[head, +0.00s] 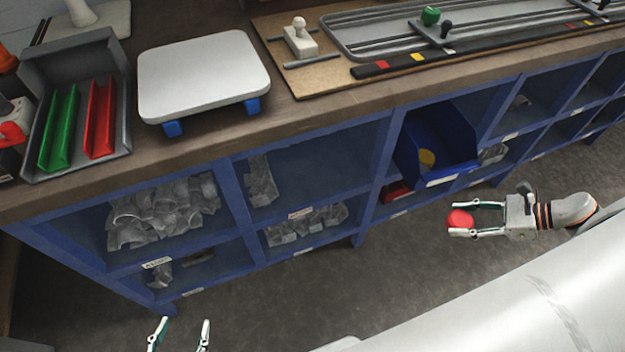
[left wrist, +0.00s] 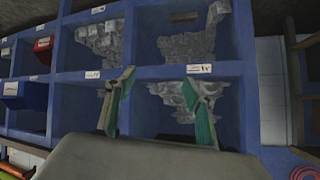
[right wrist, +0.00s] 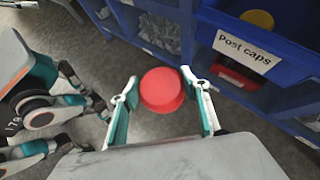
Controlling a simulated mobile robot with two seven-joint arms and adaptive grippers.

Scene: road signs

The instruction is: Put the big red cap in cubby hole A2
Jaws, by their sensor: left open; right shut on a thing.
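The big red cap (head: 459,218) is round and sits between the fingertips of my right gripper (head: 466,219), which is shut on it in the air in front of the shelf. In the right wrist view the red cap (right wrist: 162,91) shows whole between the two fingers. My left gripper (head: 180,333) is open and empty at the bottom of the head view; the left wrist view shows its fingers (left wrist: 158,86) apart before the cubbies. The blue cubby shelf (head: 229,196) stands under the worktop. Its small labels are too small to read, so I cannot tell which hole is A2.
A blue bin labelled "Post caps" (right wrist: 243,48) sits in an upper cubby with a yellow cap (head: 427,158) in it. A red bin (head: 397,191) is below. Clear plastic parts (head: 165,212) fill several left cubbies. The upper cubby (head: 315,165) left of the blue bin is largely free.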

